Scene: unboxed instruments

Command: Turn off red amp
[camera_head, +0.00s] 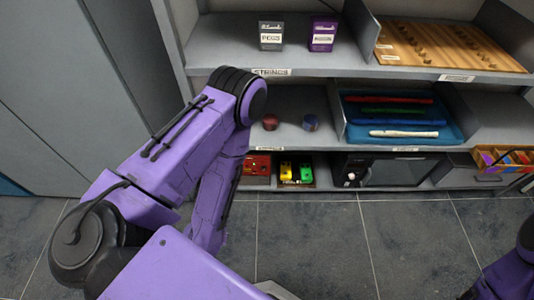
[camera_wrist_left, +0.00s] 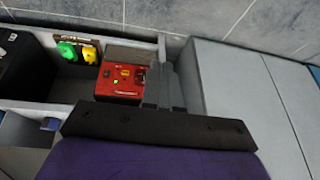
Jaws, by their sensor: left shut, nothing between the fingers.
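The red amp (camera_head: 258,166) sits on the lowest shelf, partly hidden behind my left arm in the head view. In the left wrist view the red amp (camera_wrist_left: 119,80) shows its front with small knobs, a handle and a lit green light. My left gripper (camera_wrist_left: 164,78) is shut and empty, with its grey fingers close beside the amp's right side in that view. I cannot tell whether they touch it. In the head view the left gripper is hidden behind my arm. My right gripper is out of view; only part of the right arm shows at the lower right.
Yellow (camera_head: 286,172) and green (camera_head: 306,173) pedals stand next to the amp. A black amp (camera_head: 395,172) is further right. The shelf wall (camera_wrist_left: 162,48) lies close to the left fingers. Above are red and blue round items and a blue tray (camera_head: 455,133). The floor in front is clear.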

